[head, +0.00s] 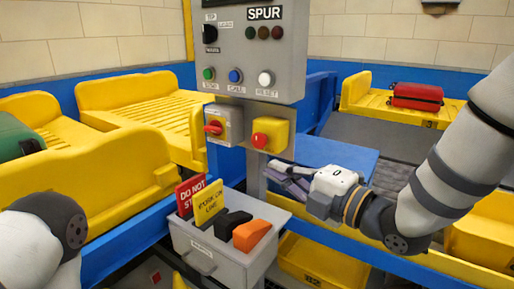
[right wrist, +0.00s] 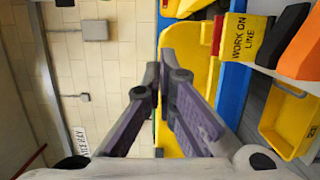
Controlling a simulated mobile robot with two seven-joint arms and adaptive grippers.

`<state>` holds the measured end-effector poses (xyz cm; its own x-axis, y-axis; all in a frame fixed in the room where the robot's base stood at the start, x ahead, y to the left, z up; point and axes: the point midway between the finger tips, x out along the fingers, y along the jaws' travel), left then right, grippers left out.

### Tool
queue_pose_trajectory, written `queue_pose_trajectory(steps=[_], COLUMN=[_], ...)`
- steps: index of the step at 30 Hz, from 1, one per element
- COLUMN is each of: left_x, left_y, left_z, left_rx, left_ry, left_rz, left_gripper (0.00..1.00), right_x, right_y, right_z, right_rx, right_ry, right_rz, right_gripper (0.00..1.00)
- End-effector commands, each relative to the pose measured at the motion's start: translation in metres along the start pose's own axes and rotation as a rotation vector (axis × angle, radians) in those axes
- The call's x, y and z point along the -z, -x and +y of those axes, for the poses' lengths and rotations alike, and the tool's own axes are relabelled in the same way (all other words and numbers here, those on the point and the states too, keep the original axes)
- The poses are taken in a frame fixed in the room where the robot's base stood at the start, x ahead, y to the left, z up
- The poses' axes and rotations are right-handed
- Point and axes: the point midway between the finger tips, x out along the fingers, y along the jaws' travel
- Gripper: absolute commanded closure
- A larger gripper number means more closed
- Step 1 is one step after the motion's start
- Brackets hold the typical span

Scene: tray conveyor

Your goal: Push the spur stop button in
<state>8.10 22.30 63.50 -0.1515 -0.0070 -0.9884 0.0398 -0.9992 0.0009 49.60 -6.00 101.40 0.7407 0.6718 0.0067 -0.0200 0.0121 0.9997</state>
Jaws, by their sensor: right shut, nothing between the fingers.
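The spur stop button is a red mushroom head (head: 260,140) on a yellow box (head: 275,127), fixed below the grey control panel marked SPUR (head: 258,60). My right gripper (head: 274,174) is just below and slightly right of the button in the head view, apart from it, with its fingers pointing left. In the right wrist view the purple-grey fingers (right wrist: 162,70) come together at their tips and hold nothing. The button does not show in that view. My left gripper is out of view; only part of my left arm shows.
A red rotary switch (head: 214,128) sits left of the stop button. Below, a grey bin (head: 213,262) holds red and yellow signs and black and orange items. Yellow trays (head: 150,95) stand at left. A red suitcase (head: 416,96) lies on a tray at back right.

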Motion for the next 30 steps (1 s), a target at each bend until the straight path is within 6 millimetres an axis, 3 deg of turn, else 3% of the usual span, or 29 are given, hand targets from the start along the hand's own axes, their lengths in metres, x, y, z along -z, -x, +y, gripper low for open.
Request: queue_pose_trajectory(steps=[15, 21, 30], left_x=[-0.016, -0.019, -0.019], left_y=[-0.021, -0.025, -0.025], left_z=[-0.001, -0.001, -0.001], left_rx=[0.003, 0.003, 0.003], left_ry=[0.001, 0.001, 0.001], left_rz=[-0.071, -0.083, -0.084], left_gripper=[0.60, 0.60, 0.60], right_x=[-0.004, -0.032, -0.039], right_y=[-0.101, -0.105, -0.106], right_z=[-0.005, -0.004, -0.001], right_rx=[0.004, 0.002, 0.001], right_ry=[-0.008, -0.006, -0.003], right_rz=[-0.003, -0.002, -0.001], right_gripper=[1.00, 1.00, 1.00])
